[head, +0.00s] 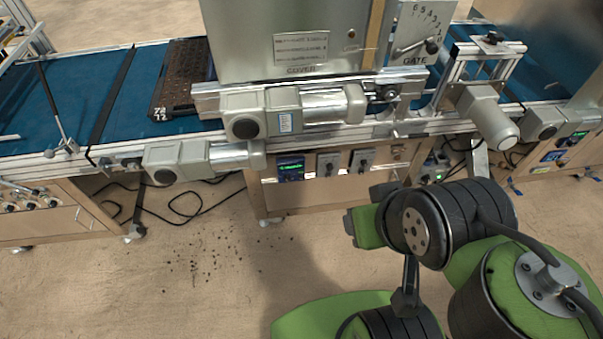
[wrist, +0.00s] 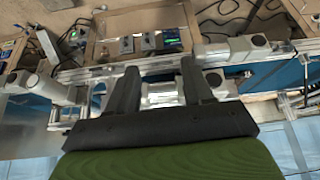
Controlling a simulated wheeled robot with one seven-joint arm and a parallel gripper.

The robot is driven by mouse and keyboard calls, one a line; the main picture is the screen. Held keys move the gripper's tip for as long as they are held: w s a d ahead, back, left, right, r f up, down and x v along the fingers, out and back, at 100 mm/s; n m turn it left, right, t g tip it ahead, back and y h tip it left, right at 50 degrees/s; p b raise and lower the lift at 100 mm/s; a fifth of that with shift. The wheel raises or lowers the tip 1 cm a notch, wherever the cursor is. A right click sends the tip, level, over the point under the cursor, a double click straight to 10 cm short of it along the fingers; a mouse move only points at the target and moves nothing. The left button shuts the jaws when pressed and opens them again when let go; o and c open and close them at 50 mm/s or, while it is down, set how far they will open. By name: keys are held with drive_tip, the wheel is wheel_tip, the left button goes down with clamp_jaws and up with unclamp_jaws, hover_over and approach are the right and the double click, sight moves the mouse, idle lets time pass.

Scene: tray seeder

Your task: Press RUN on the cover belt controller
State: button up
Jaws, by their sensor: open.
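A controller with a small lit green display (head: 291,168) is on the wooden front panel under the hopper marked COVER (head: 301,70). Its RUN button and lettering are too small to read. In the wrist view the same kind of lit controller (wrist: 173,39) shows near the top, on a wooden panel beside two grey switch boxes. My gripper (wrist: 159,66) is open, with its two black fingers apart and nothing between them. In the wrist view the fingers overlap the belt motor and rail, with the controller beyond the fingertips. I cannot make out the gripper in the head view.
Two grey switch boxes (head: 345,161) sit right of the controller. Grey motors (head: 295,110) stick out above the panel. A dark seed tray (head: 182,78) lies on the blue belt (head: 70,90). Black cables (head: 185,205) lie on the floor. More lit controllers (head: 553,156) are at the right.

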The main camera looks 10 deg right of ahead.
clamp_jaws()
idle(1.7)
